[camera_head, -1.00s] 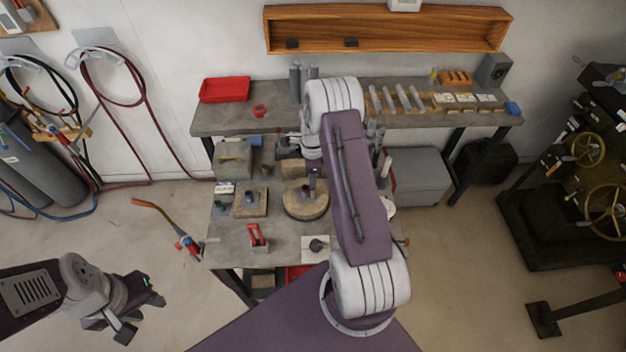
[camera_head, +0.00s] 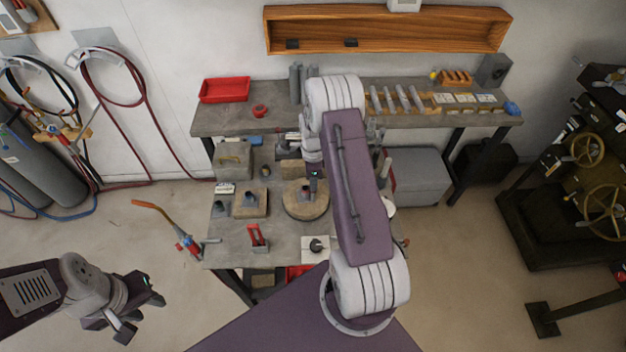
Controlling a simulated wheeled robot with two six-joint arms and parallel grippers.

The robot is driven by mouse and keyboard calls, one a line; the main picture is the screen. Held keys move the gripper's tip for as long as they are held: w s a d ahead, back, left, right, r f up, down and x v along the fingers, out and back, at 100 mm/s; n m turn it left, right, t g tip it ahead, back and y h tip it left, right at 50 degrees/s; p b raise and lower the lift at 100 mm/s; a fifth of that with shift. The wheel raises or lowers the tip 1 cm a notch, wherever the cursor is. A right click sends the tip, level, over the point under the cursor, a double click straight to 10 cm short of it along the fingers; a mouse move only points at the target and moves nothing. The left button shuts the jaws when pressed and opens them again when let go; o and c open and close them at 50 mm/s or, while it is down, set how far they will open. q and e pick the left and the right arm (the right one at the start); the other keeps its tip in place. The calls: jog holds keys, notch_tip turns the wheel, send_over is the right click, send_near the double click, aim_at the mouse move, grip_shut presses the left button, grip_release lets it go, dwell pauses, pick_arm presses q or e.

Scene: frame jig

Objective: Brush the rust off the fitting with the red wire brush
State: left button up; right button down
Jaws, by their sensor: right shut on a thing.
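My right gripper (camera_head: 313,180) points down over a round tan block (camera_head: 293,208) on the workbench. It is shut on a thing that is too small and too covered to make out. A small dark piece (camera_head: 307,191) shows on the block just below the gripper. It may be the fitting, but rust cannot be made out. A red item (camera_head: 256,237) stands near the bench's front. I cannot tell whether it is the wire brush or a holder. My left gripper (camera_head: 143,308) is open and empty, off the bench at lower left.
A red tray (camera_head: 225,90) lies on the back bench. My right arm hides the bench's right side.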

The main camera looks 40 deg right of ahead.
notch_tip(320, 180, up, 7)
jog(key=p, duration=0.5)
dwell(0.3)
